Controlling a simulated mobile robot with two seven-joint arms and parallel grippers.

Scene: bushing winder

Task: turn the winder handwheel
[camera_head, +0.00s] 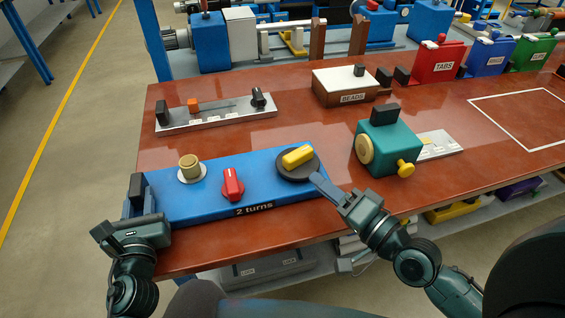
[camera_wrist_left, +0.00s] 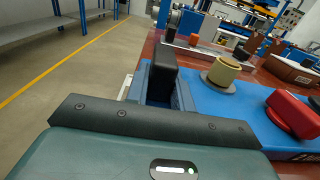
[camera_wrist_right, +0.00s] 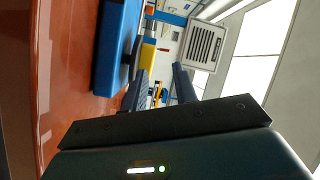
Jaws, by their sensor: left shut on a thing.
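The blue winder base (camera_head: 190,206), labelled "2 turns", lies along the near left table edge. Its handwheel is a dark disc (camera_head: 287,174) with a yellow grip bar (camera_head: 297,156) on top, at the right end. A red knob (camera_head: 232,185) and a beige round knob (camera_head: 189,168) sit left of it. My left gripper (camera_head: 134,215) is shut on the black block (camera_wrist_left: 163,72) at the base's left end. My right gripper (camera_head: 316,178) is open, its fingertips beside the disc's right edge. In the right wrist view the yellow bar (camera_wrist_right: 148,53) lies ahead of the fingers.
A teal box (camera_head: 390,146) with yellow knobs stands right of the handwheel. A grey strip (camera_head: 220,112) with switches and a BEADS box (camera_head: 340,92) are behind. Red, blue and green bins stand at the back right. The table front right is clear.

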